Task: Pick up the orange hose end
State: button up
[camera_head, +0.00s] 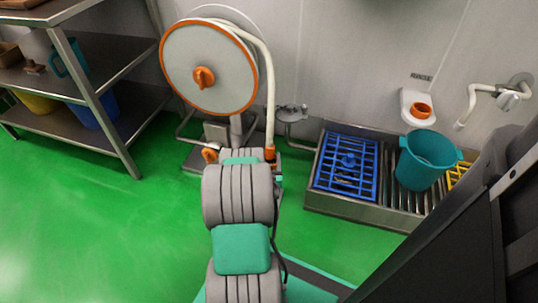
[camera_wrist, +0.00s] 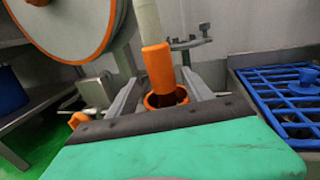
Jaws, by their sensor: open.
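The orange hose end (camera_wrist: 157,68) hangs upright at the bottom of a pale hose (camera_wrist: 145,22) in the wrist view. Its lower part is at an orange ring (camera_wrist: 166,98) with a dark opening. My gripper (camera_wrist: 160,79) is open, with one grey finger on each side of the hose end; I cannot tell whether either touches it. In the head view the orange hose end (camera_head: 270,153) shows just beyond my arm, which hides most of my gripper there.
A round hose reel (camera_head: 208,65) with an orange rim stands behind. A metal basin (camera_head: 330,202) at the right holds a blue rack (camera_head: 346,165) and a teal bucket (camera_head: 425,160). Steel shelves (camera_head: 75,125) stand at the left. The green floor (camera_head: 110,230) is clear at front left.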

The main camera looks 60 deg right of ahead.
jog(key=shift+s+x, duration=0.15)
jog(key=shift+x, duration=0.6)
jog(key=shift+s+x, duration=0.1)
jog(key=shift+x, duration=1.85)
jog(key=shift+c, duration=0.2)
grip_shut()
jog(key=shift+r, duration=0.1)
